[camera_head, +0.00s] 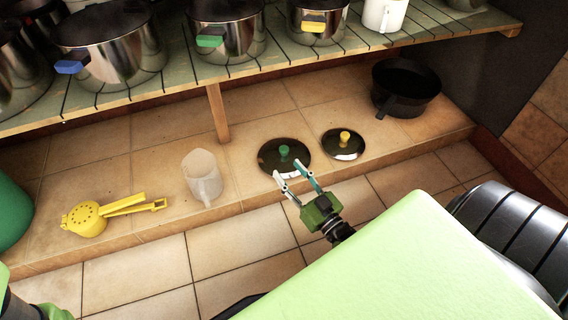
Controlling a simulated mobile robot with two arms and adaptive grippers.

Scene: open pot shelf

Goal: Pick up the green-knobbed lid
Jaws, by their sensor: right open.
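The green-knobbed lid (266,158) is a dark round disc lying on the tiled ledge under the shelf. Its green knob (284,151) stands upright at its middle. My right gripper (294,172) is open, with its two fingertips over the near part of this lid, just in front of the knob. I cannot tell whether the fingers touch the lid. A similar, smaller lid with a yellow knob (344,138) lies to its right. My left arm shows only as a green piece in the bottom left corner; its gripper is not visible.
A black pan (405,88) is at the right. A wooden post (218,113) supports the slatted shelf (270,62) above, which holds several pots. The ledge between jug and lid is clear.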

